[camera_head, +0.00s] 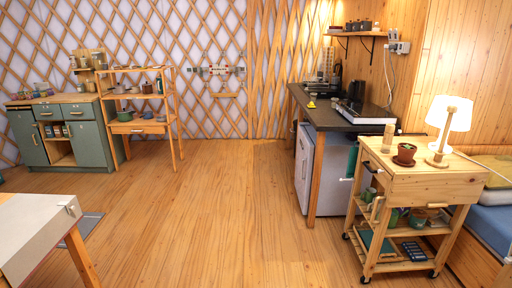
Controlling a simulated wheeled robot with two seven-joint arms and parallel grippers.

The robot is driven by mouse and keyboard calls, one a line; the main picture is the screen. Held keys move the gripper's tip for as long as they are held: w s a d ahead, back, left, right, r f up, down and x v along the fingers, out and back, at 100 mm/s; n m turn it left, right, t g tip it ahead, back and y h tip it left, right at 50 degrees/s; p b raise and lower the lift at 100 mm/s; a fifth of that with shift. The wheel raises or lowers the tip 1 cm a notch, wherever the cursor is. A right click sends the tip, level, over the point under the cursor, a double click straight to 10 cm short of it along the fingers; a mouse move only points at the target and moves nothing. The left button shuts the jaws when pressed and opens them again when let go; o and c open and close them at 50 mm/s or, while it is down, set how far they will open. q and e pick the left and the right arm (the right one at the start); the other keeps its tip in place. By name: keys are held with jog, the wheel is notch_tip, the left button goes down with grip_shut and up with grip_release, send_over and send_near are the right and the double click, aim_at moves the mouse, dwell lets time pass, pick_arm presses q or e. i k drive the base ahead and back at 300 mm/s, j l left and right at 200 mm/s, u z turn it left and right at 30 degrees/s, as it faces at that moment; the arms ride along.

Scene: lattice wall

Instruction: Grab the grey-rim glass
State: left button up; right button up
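I cannot make out a grey-rim glass for certain in the head view. Several small jars or glasses (42,89) stand on top of the green cabinet (28,139) at the far left, too small to tell their rims. Small dishes also sit on the wooden shelf unit (139,127) beside it. Neither of my grippers is in view.
A dark counter (345,116) with a small fridge (323,169) under it stands right of centre. A pale table (36,232) juts in lower left. The middle floor is clear.

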aim_at(313, 96)
jog(key=i, duration=2.25)
jog(key=i+j, duration=0.1)
jog(key=i, duration=2.15)
jog(key=l+z, duration=0.05)
jog(key=l, duration=0.05)
